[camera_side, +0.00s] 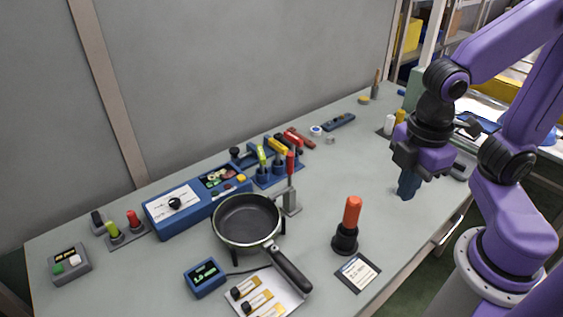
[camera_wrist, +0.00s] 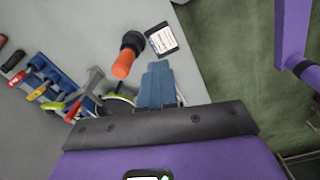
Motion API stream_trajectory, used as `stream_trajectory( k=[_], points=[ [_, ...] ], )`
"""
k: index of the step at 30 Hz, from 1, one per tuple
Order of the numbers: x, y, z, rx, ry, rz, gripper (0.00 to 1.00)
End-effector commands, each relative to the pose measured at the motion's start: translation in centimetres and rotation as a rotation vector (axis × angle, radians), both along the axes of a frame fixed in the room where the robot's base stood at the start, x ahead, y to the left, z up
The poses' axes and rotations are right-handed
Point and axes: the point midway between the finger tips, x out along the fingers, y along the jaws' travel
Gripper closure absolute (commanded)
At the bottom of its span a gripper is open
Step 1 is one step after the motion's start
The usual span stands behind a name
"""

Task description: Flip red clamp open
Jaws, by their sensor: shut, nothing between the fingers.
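The red clamp (camera_side: 290,168) has an upright red handle on a grey metal base, just right of the pan. In the wrist view its red handle (camera_wrist: 73,110) shows at lower left, beside a grey bracket. My gripper (camera_side: 404,193) has blue fingers and points down above the table's right part, well right of the clamp and apart from it. In the wrist view my gripper (camera_wrist: 158,67) is shut, with its fingers together and nothing between them.
An orange handle on a black base (camera_side: 346,238) stands between my gripper and the pan (camera_side: 232,221). A label card (camera_side: 357,272) lies beside it. A blue rack with coloured handles (camera_side: 278,172) and a blue control box (camera_side: 174,208) stand behind. The table between clamp and gripper is mostly clear.

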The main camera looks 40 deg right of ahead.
Motion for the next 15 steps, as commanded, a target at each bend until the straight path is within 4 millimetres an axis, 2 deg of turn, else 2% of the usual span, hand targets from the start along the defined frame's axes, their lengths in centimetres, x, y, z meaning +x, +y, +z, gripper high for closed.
stream_trajectory(
  k=[6,15],
  points=[
    [5.4,4.0,1.7,-0.067,0.010,0.293,1.00],
    [12.8,8.6,3.2,-0.155,0.064,0.705,1.00]
  ],
)
